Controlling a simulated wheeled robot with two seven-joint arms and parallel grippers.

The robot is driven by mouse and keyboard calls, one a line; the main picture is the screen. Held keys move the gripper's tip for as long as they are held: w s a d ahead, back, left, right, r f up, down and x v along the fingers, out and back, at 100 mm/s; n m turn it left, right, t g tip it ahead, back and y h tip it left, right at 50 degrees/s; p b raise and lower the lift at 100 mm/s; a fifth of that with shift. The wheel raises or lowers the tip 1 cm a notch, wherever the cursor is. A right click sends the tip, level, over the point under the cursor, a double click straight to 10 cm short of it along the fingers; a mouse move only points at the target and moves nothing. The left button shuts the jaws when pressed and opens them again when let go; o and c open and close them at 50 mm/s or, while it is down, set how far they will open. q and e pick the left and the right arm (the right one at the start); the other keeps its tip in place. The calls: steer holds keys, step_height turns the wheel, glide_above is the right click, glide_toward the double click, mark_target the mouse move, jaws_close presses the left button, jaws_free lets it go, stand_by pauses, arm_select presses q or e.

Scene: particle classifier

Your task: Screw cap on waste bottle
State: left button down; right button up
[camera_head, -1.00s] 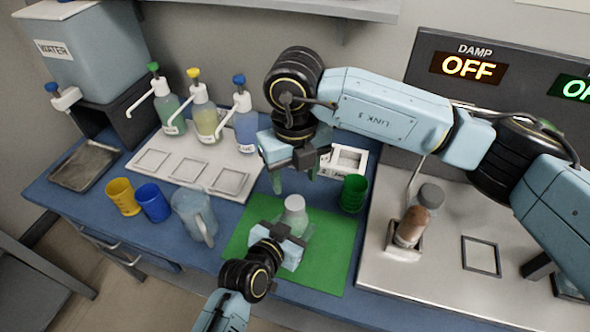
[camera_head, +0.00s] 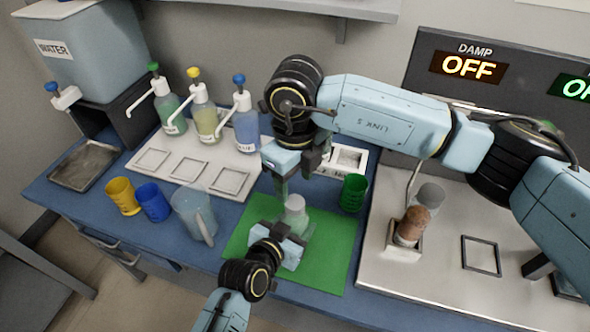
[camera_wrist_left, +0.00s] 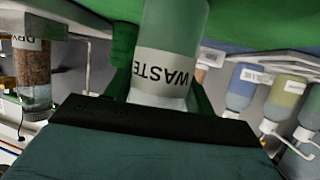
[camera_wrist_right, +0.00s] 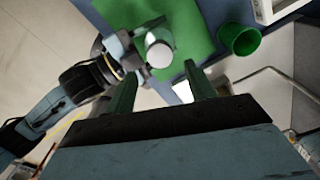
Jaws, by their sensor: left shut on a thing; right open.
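The waste bottle (camera_head: 297,221), pale green and translucent, stands upright on the green mat (camera_head: 330,262). A white cap (camera_head: 295,202) sits on its top; how tightly, I cannot tell. My left gripper (camera_head: 285,237) is shut around the bottle's body. The left wrist view shows the bottle's WASTE label (camera_wrist_left: 165,68) between the fingers. My right gripper (camera_head: 293,184) is open and empty above the cap, pointing down. In the right wrist view the white cap (camera_wrist_right: 159,54) shows beyond the fingertips, roughly between them and not touched.
A green cup (camera_head: 354,194) stands right of the mat. A blue cup (camera_head: 153,202), a yellow cup (camera_head: 122,197) and a clear jug (camera_head: 194,212) stand at left. Several pump bottles (camera_head: 206,120) stand behind. A metal platform (camera_head: 450,270) with a brown-filled vial (camera_head: 411,226) is at right.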

mark_target(295, 202)
step_height(295, 202, down, 6)
steer(key=shift+f, duration=0.1)
stand_by(0.4)
steer(key=c, duration=1.1)
steer(key=shift+c, duration=0.2)
steer(key=o, duration=1.2)
steer(key=shift+c, duration=0.2)
step_height(295, 202, up, 12)
